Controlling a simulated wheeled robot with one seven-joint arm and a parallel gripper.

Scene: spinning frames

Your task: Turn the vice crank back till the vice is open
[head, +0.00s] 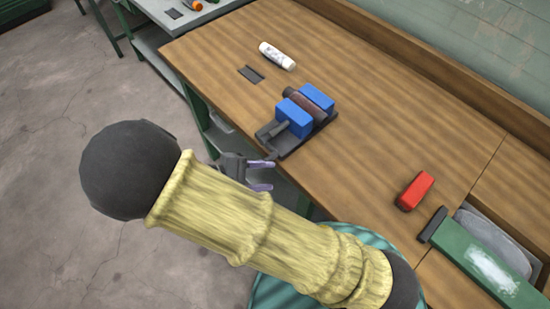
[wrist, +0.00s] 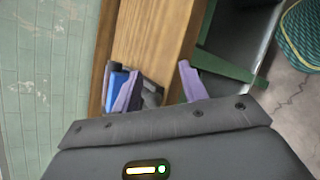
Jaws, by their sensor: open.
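The vice has two blue jaws (head: 294,118) on a dark base (head: 296,147) near the bench's left edge. A dark brown cylinder (head: 303,101) lies between the jaws; I cannot tell whether they touch it. The grey crank (head: 275,131) is on the vice's near left side, close to the bench edge. My gripper (head: 270,175) has lilac fingers, spread apart, just off the bench edge beside the crank end. In the wrist view the gripper (wrist: 160,85) has a dark grey part between its fingers, and the left finger partly hides a blue jaw (wrist: 117,82). Contact with the crank cannot be told.
A white tube (head: 277,56) and a dark flat plate (head: 251,74) lie beyond the vice on the wooden bench (head: 380,130). The bench between vice and red block is clear.

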